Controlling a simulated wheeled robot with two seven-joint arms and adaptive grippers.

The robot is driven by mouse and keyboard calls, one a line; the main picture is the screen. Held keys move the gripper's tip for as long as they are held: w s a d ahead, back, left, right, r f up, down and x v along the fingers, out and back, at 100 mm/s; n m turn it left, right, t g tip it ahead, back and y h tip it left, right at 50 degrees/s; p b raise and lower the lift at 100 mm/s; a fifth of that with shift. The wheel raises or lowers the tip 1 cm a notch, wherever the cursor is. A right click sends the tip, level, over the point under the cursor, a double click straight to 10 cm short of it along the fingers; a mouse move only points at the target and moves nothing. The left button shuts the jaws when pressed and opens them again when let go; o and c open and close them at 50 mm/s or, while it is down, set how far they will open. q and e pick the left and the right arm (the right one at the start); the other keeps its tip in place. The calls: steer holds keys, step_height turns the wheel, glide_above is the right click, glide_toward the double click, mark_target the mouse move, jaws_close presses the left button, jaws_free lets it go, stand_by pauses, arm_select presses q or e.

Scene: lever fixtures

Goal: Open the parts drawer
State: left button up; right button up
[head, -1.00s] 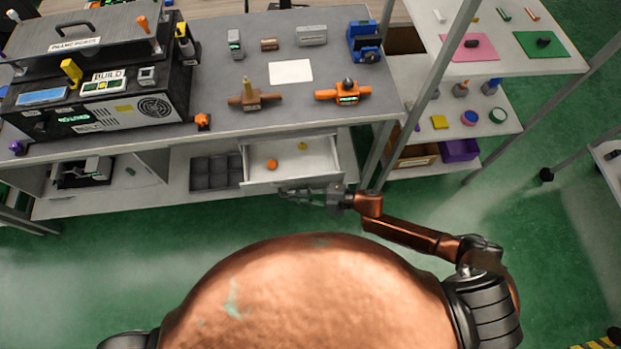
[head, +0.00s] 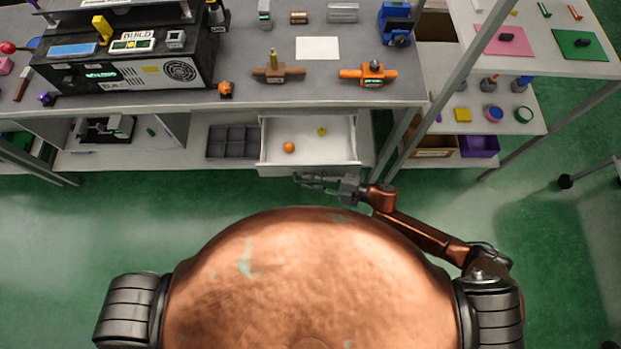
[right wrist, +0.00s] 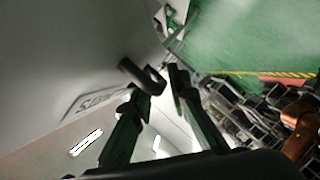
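The parts drawer (head: 338,156) is pulled out under the bench, its inside showing. An orange ball-like piece (head: 289,147) and a small yellow piece (head: 322,132) lie in it. My right gripper (head: 300,181) is just in front of the drawer front in the head view. In the right wrist view its fingers (right wrist: 155,84) are apart. The dark, looped drawer handle (right wrist: 142,76) is at the fingertips, its end reaching between them; I cannot tell whether a finger touches it. The pale drawer front (right wrist: 60,70) fills the left of that view. My left gripper does not show.
The bench top (head: 240,90) is above the drawer, with valve-like lever fixtures (head: 278,72) on it. A dark divided tray (head: 232,142) sits left of the drawer. A bench leg (head: 400,140) stands close on the right. The green floor (head: 130,215) in front is clear.

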steer(key=shift+d, duration=0.1)
steer(key=v, duration=1.1)
steer(key=shift+d, duration=0.4)
steer(key=shift+s, duration=0.15)
